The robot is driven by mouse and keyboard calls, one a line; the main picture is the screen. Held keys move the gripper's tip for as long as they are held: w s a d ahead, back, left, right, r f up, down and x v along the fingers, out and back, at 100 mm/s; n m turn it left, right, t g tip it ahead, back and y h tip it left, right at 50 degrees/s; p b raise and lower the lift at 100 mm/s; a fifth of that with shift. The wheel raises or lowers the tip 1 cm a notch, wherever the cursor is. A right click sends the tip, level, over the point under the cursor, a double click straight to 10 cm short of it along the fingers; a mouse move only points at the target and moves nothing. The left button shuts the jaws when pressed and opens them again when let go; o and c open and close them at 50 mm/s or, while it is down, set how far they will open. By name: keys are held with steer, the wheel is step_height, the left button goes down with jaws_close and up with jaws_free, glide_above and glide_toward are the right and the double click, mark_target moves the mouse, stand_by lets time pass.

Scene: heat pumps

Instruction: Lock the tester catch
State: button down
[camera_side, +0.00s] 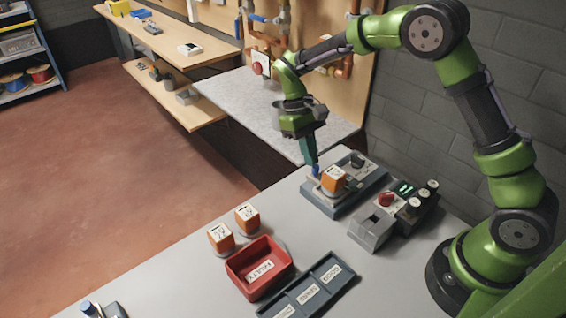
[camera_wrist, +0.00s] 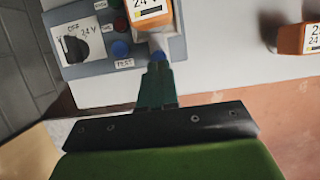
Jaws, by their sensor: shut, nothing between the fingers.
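The tester is a blue-grey box (camera_side: 320,200) on the bench with an orange 24 V part (camera_side: 333,179) seated on it. The part also shows at the top of the wrist view (camera_wrist: 150,12). The catch is a small lever with a blue tip (camera_side: 315,171), beside the orange part. Its blue tip shows in the wrist view (camera_wrist: 158,55) just past my fingers. My gripper (camera_side: 312,162) points down, shut and empty, with its fingertips at the blue tip. I cannot tell whether they touch. The fingers hide part of the catch.
The tester panel has an OFF/24V knob (camera_wrist: 75,48) and a blue TEST button (camera_wrist: 120,48). Two more orange parts (camera_side: 220,237) stand by a red bin (camera_side: 258,268). A blue-grey labelled tray (camera_side: 308,291) and a grey block (camera_side: 371,230) are nearby.

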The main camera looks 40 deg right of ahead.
steer(key=w+f+v, duration=0.1)
steer(key=w+v, duration=0.1)
steer(key=v, duration=0.9)
steer(key=a+n+h, duration=0.3)
steer(key=a+n, duration=0.3)
steer(key=n, duration=0.1)
steer(key=s+d+x, duration=0.1)
steer(key=x, duration=1)
steer(key=shift+d+r+t, duration=0.25)
steer(key=shift+t, duration=0.15)
steer(key=shift+s, duration=0.15)
